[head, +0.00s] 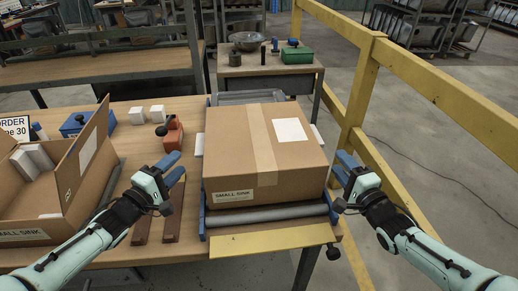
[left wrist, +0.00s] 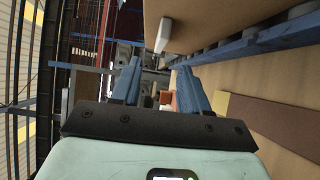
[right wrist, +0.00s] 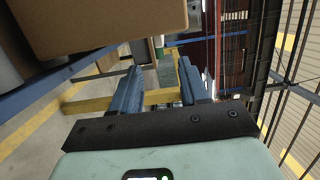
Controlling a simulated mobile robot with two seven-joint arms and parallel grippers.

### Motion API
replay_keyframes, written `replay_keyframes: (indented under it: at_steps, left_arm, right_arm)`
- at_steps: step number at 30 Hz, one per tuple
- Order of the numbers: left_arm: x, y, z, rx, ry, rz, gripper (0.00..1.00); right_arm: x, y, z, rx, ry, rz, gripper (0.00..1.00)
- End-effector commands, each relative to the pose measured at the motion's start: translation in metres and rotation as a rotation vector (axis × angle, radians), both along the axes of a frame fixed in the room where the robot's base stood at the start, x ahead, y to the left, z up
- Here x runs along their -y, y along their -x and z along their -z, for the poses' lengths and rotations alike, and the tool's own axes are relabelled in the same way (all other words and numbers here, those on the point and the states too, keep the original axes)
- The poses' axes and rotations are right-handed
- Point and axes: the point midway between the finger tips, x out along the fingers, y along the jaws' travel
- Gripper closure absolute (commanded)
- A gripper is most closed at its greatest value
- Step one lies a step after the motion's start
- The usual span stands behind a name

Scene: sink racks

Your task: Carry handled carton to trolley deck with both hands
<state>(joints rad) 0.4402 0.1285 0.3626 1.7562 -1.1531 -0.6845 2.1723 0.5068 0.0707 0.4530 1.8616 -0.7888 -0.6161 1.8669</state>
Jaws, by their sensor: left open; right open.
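The closed cardboard carton (head: 235,155), labelled "SMALL SINK", sits on the roller section in the middle of the bench in the head view. White handles stick out at its left and right sides; the left wrist view shows one white handle (left wrist: 169,35). My left gripper (head: 177,167) is open and empty, left of the carton and apart from it. My right gripper (head: 343,165) is open and empty, close by the carton's right side. The carton's side also shows at the upper left of the right wrist view (right wrist: 110,22). I cannot make out the trolley deck.
An open carton (head: 80,185) with white pieces inside stands at the left. An orange tool (head: 173,134) and a blue box (head: 76,124) lie on the bench (head: 128,157). A yellow rail (head: 362,85) runs along the right. A side table with a green box (head: 296,55) stands behind.

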Motion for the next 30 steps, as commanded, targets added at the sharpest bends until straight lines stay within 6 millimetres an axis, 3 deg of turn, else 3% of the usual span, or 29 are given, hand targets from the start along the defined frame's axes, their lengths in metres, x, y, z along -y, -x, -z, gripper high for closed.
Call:
replay_keyframes:
  at_steps: [6, 12, 18, 27, 28, 30]
  left_arm:
    - [0.022, -0.04, 0.0, -0.001, 0.003, 0.003, 0.55]
    - [0.035, -0.066, 0.0, 0.0, 0.001, 0.002, 0.55]
    - [0.041, -0.077, 0.0, 0.0, 0.001, 0.0, 0.55]
    - [0.041, -0.078, 0.0, 0.0, 0.001, -0.001, 0.55]
    - [0.041, -0.078, 0.0, 0.0, 0.001, 0.0, 0.59]
    - [0.041, -0.078, 0.0, 0.0, 0.001, 0.0, 0.81]
  right_arm:
    - [-0.015, -0.043, 0.001, -0.001, -0.005, -0.003, 0.55]
    - [-0.023, -0.071, 0.0, 0.0, -0.003, -0.002, 0.55]
    - [-0.026, -0.083, 0.0, 0.0, -0.001, 0.0, 0.55]
    - [-0.026, -0.084, 0.0, -0.001, -0.001, 0.0, 0.55]
    - [-0.026, -0.084, 0.0, -0.001, -0.001, 0.0, 0.59]
    - [-0.026, -0.084, 0.0, -0.001, -0.001, 0.0, 0.81]
